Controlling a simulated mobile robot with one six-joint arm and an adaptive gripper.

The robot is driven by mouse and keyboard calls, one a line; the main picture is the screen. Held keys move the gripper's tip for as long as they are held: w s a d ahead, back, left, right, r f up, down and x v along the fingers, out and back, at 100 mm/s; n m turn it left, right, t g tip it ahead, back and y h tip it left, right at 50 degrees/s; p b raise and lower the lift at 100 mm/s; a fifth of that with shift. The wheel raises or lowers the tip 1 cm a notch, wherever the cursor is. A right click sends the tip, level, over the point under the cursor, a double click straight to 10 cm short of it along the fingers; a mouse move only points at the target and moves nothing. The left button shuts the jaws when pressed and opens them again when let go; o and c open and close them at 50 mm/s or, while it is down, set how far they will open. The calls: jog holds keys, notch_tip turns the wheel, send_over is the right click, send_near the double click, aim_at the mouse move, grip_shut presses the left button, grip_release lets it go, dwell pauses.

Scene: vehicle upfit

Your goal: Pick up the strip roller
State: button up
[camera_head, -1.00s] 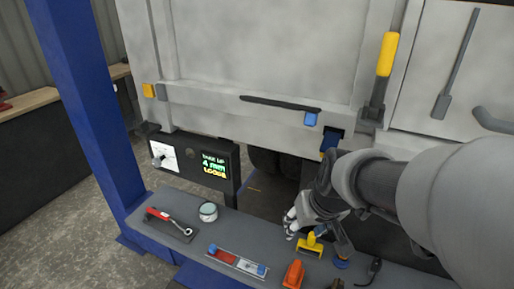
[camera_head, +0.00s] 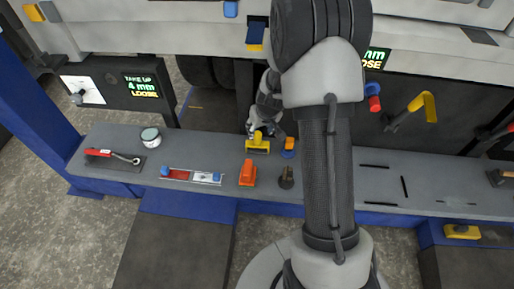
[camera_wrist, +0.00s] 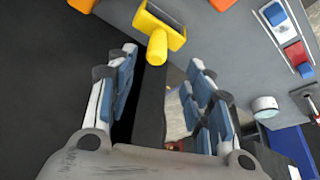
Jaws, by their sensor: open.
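A yellow tool with a dark roller, which I take to be the strip roller (camera_head: 257,147), lies on the grey bench near its far edge. In the wrist view the yellow tool (camera_wrist: 157,46) is at top centre, its stubby handle pointing down toward the gap between my fingers. My gripper (camera_head: 262,126) is just behind it in the head view, partly hidden by my arm. In the wrist view my gripper (camera_wrist: 160,62) is open and empty, with the handle just beyond the fingertips. I see no contact.
The bench (camera_head: 120,173) also holds an orange tool (camera_head: 248,173), a red-and-white tray (camera_head: 192,176), a round tin (camera_head: 150,136) and a red-handled ratchet (camera_head: 112,156). The vehicle panel (camera_head: 160,40) rises behind.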

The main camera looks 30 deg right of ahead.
aim_at(258, 134)
jog(key=b+x, duration=0.1)
jog(key=x, duration=0.3)
jog(key=shift+b+x, duration=0.6)
jog(key=shift+x, duration=2.2)
jog(key=shift+w+d+r, duration=0.1)
jog(key=shift+w+d, duration=0.05)
jog(key=shift+c, duration=0.4)
grip_shut()
